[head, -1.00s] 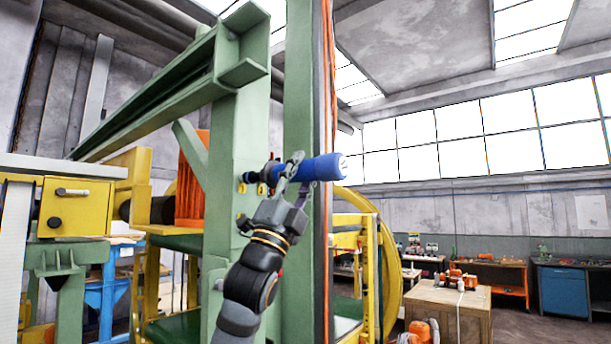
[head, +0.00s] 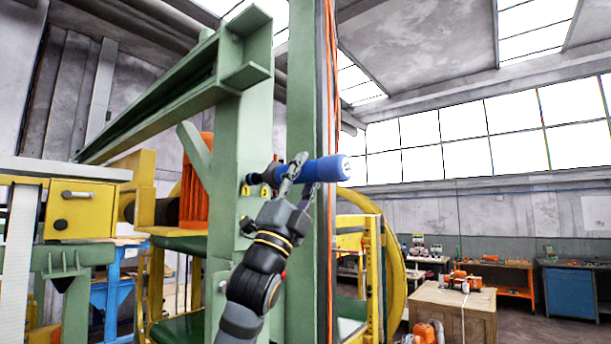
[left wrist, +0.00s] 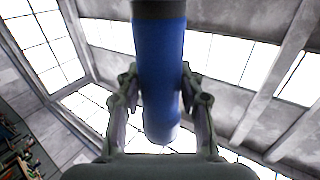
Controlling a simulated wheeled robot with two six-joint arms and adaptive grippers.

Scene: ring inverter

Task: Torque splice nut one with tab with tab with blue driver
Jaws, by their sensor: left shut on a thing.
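The blue driver (head: 326,169) is a blue cylinder with a dark nose end. My left gripper (head: 294,172) is shut on it and holds it level beside the green steel column, nose to the left. In the left wrist view the driver (left wrist: 160,75) lies between both fingers of my gripper (left wrist: 158,105). The dark nose points at small yellow-marked fittings (head: 256,191) on the column. These may be the splice nuts, but they are too small to tell apart. I cannot tell whether the nose touches one. My right gripper is not in view.
The green column (head: 240,130) carries a long green beam (head: 150,110). Orange cables (head: 331,60) run up behind the driver. A yellow machine frame (head: 375,250) stands behind. A wooden crate (head: 453,312) and a blue cabinet (head: 568,292) stand at the right with open floor between.

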